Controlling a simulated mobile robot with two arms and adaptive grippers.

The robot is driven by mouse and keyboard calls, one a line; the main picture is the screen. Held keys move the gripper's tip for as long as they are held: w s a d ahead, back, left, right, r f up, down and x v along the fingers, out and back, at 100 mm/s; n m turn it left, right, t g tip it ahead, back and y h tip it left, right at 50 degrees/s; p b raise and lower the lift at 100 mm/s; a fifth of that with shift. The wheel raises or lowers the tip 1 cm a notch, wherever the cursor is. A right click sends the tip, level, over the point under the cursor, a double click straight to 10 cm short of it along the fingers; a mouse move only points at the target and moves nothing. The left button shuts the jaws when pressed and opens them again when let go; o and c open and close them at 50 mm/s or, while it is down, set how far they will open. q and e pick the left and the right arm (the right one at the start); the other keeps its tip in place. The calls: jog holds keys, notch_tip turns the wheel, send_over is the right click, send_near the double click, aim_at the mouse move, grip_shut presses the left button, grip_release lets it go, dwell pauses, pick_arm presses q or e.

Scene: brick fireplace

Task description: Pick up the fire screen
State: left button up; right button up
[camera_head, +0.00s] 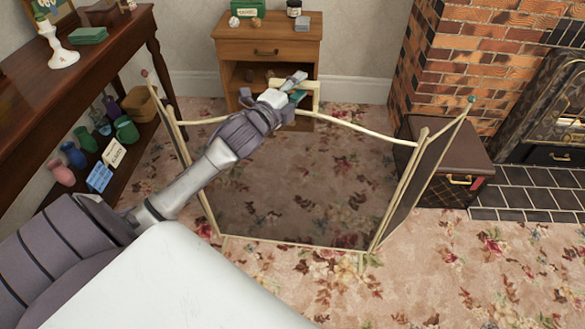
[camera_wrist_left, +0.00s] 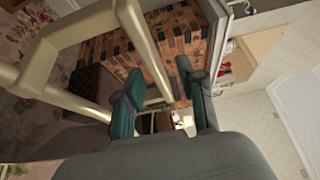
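The fire screen (camera_head: 300,190) stands upright on the carpet, with a cream frame, dark see-through mesh and two side panels angled out. A cream handle (camera_head: 317,97) rises from the top middle of its frame. My left gripper (camera_head: 297,88) is at this handle, and the arm hides part of the top rail. In the left wrist view, the teal-padded fingers (camera_wrist_left: 160,98) are apart. A cream bar of the screen's frame (camera_wrist_left: 147,50) runs into the gap between them, with space showing beside it. Whether a finger touches the bar is unclear. My right gripper is not in view.
A brown trunk (camera_head: 447,190) stands close by the right panel, before the brick fireplace (camera_head: 455,70). A wooden cabinet (camera_head: 266,50) stands behind the screen. A dark shelf table (camera_head: 90,50) with several vases is at left. Open carpet (camera_head: 450,270) lies at front right.

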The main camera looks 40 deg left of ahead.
pick_arm(q)
jog(key=shift+w, duration=0.7)
grip_shut()
jog(key=shift+r, duration=0.3)
jog(key=shift+f, duration=0.1)
